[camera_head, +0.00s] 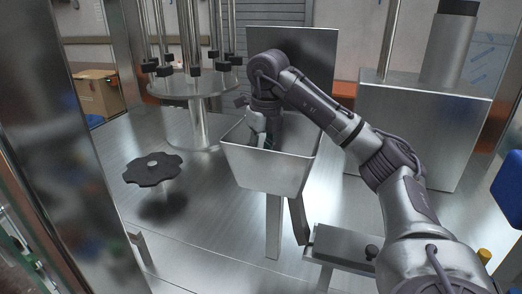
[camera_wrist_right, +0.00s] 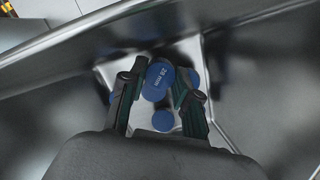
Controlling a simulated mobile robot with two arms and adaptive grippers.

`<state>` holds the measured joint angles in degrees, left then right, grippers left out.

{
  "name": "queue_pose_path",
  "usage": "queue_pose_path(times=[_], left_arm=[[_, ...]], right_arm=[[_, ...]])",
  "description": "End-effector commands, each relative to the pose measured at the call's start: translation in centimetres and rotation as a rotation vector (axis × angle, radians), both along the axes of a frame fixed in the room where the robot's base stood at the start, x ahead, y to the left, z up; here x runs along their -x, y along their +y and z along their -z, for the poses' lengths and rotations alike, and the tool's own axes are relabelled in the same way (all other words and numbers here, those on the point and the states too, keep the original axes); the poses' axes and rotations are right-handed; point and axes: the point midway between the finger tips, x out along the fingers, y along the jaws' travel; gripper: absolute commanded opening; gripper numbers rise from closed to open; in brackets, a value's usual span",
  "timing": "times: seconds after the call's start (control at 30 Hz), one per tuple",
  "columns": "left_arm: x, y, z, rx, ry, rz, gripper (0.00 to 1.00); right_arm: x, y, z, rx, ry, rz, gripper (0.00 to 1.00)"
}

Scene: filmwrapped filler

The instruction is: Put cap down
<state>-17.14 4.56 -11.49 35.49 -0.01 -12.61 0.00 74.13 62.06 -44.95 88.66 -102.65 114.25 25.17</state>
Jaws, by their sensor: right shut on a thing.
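My right gripper (camera_head: 262,136) reaches down into the metal hopper (camera_head: 262,172). Other blue caps lie at the hopper's bottom, including one below the fingers (camera_wrist_right: 162,121) and one partly behind the right finger (camera_wrist_right: 194,77). The fingers hide part of the caps. In the head view the caps are hidden by the hopper wall. My left gripper is not in view.
The hopper's sloping walls surround my right gripper closely. A round carousel (camera_head: 195,85) with rods stands to the left at the back. A black knob (camera_head: 152,169) stands on the left of the metal table. A metal box (camera_head: 425,125) with a cylinder is at the right.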

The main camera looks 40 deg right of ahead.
Motion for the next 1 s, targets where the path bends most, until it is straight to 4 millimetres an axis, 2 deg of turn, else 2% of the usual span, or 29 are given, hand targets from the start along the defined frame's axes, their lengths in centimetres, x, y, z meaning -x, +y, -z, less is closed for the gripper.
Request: queue_pose_path(times=[0.07,0.1,0.23,0.57,0.67,0.77,1.0], left_arm=[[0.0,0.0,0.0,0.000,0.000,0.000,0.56],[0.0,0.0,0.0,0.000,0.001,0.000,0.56],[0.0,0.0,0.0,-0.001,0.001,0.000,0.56],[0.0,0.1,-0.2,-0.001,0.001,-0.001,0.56],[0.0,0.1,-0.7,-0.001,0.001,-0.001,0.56],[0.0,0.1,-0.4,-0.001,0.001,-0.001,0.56],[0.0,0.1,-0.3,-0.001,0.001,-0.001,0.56]], right_arm=[[0.0,0.0,0.0,0.000,0.000,0.000,0.22],[0.0,0.0,0.0,0.000,0.000,0.000,0.36],[0.0,0.0,0.0,0.000,0.000,0.000,0.56],[0.0,0.0,-0.3,0.000,-0.001,0.000,0.56],[0.0,0.0,-1.4,-0.001,-0.002,0.000,0.56],[0.0,0.0,-2.1,0.001,-0.005,-0.001,0.56],[0.4,0.0,-5.3,0.001,-0.006,0.001,0.56]])
